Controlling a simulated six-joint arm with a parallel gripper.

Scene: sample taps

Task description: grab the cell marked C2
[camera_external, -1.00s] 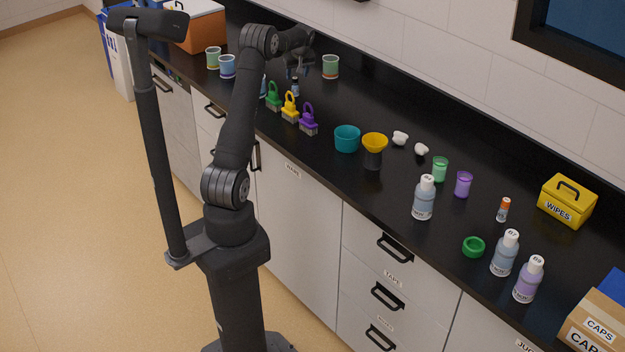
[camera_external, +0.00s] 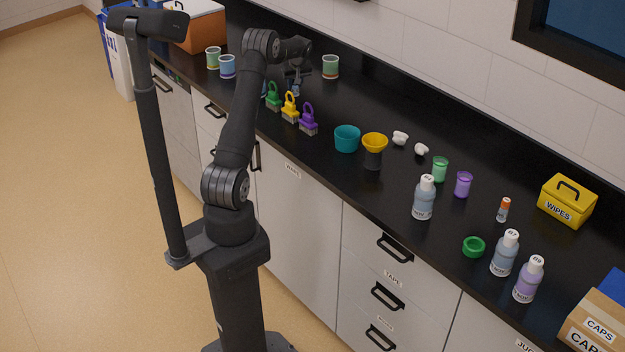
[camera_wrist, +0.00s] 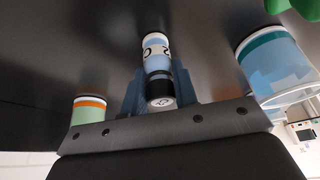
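The cell marked C2 (camera_wrist: 156,55) is a small cylinder with a pale blue and white label and a dark cap bearing a white top. It stands on the black counter, and in the external view its lower part (camera_external: 295,91) shows below my gripper (camera_external: 294,76). In the wrist view the bluish fingers of my gripper (camera_wrist: 160,92) lie on either side of the cell's capped end. They look open around it. I cannot tell whether either finger touches it.
Green, yellow and purple padlock-like items (camera_external: 290,108) stand in front of the cell. Printed cups stand around it, one to the right (camera_external: 331,67) and others to the left (camera_external: 228,67). A teal bowl (camera_external: 347,140) is farther right. The counter behind the cell is clear.

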